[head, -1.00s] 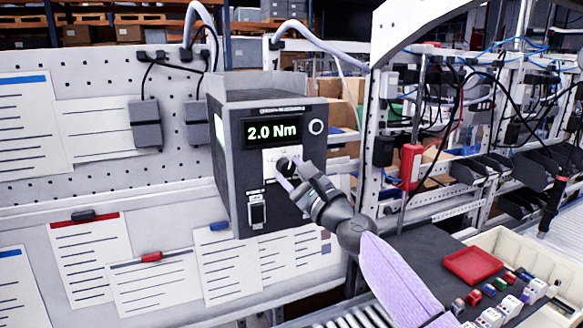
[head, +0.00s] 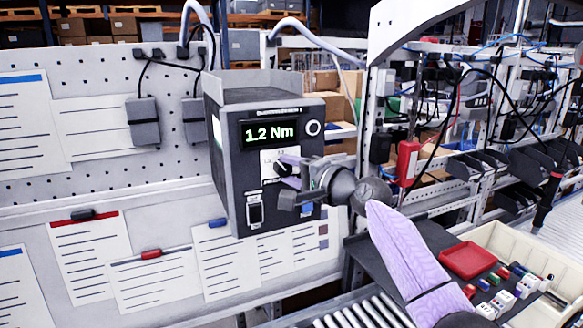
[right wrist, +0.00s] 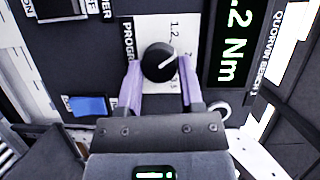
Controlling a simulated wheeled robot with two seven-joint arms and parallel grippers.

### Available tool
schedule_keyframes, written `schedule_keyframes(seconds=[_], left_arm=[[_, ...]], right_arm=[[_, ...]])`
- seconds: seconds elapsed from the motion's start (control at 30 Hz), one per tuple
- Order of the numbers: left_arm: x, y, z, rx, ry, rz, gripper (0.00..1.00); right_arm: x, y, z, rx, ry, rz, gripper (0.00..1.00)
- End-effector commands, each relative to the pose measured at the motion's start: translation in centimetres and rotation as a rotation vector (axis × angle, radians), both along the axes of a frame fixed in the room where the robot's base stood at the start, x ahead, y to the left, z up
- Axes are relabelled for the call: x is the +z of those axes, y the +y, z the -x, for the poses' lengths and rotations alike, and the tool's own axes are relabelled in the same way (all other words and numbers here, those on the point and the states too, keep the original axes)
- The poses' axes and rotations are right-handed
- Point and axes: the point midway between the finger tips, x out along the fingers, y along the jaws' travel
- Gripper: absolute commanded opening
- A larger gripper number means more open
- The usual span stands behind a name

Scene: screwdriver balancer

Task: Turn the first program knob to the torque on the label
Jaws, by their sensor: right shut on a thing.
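The dark controller box (head: 229,140) hangs on the pegboard, and its green display (head: 270,132) reads 1.2 Nm. The black program knob (right wrist: 158,62) sits on a white dial plate printed with 1.2 and other marks partly hidden. Its white pointer line slants up and right in the right wrist view. My right gripper (right wrist: 160,74) is shut on the knob, with one pale purple finger on either side. In the head view my right gripper (head: 285,172) partly covers the knob and plate. No torque label is readable on the papers. My left gripper is not in view.
A rocker switch (head: 255,210) sits low on the box face, below the knob. Paper sheets (head: 226,262) hang on the board below. A red tray (head: 468,262) and a cream bin (head: 555,255) of small parts stand at lower right.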

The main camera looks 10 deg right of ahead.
Motion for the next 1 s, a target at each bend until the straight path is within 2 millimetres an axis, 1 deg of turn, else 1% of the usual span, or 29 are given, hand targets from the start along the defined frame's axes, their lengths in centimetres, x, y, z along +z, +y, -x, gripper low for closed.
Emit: schedule_keyframes(seconds=[0.03,0.2,0.5,0.73,1.0], left_arm=[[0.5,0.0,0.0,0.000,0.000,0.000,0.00],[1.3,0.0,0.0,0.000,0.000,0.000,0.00],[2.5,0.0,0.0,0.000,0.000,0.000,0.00],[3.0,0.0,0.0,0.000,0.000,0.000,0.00],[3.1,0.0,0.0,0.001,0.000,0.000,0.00]], right_arm=[[0.1,0.1,0.0,0.002,-0.004,0.041,0.00],[0.2,0.1,0.0,0.003,-0.031,0.180,0.00],[0.3,0.1,0.0,0.002,-0.064,0.356,0.00],[0.2,0.2,0.1,0.003,-0.078,0.424,0.00],[0.1,0.2,0.0,0.003,-0.082,0.447,0.00]])
